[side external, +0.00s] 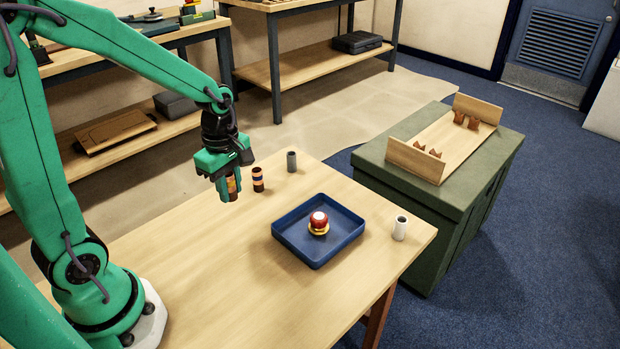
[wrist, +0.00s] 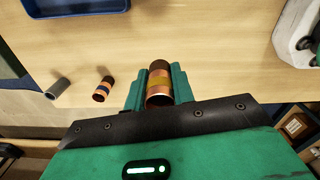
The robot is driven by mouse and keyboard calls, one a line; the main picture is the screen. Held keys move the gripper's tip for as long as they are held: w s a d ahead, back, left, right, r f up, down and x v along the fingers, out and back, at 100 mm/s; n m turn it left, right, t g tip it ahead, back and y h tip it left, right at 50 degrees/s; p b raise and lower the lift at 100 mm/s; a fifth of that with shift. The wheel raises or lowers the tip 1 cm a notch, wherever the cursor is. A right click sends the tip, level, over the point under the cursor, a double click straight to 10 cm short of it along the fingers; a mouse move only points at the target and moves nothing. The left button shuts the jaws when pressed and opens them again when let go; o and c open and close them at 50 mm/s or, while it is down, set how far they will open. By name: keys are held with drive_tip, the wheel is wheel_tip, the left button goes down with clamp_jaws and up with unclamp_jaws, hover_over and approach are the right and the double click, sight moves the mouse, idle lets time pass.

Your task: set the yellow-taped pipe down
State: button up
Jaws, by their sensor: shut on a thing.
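My gripper (side external: 229,192) is shut on a copper pipe (side external: 232,184) near the back edge of the wooden table. In the wrist view the pipe (wrist: 158,84) sits between the two green fingers and carries a yellow tape band. The pipe looks roughly upright in the side view. Whether its lower end touches the table or hangs just above it, I cannot tell. A second copper pipe (side external: 258,180) with a dark band stands on the table to the right of my gripper. Its band looks blue in the wrist view (wrist: 103,89).
A grey cylinder (side external: 291,161) stands beyond the second pipe. A blue tray (side external: 284,240) holds a red and yellow object (side external: 318,223). A white cylinder (side external: 400,228) stands at the table's right corner. A wooden rack (side external: 443,144) sits on a green cabinet. The table's front left is clear.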

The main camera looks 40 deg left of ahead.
hover_over(218, 207)
wheel_tip(218, 207, down, 6)
drive_tip(key=shift+s+f, duration=0.1)
drive_tip(key=shift+f, duration=2.1)
drive_tip(key=shift+f, duration=0.1)
drive_tip(key=o, duration=1)
drive_tip(key=shift+r, duration=6.15)
drive_tip(key=shift+d, duration=0.1)
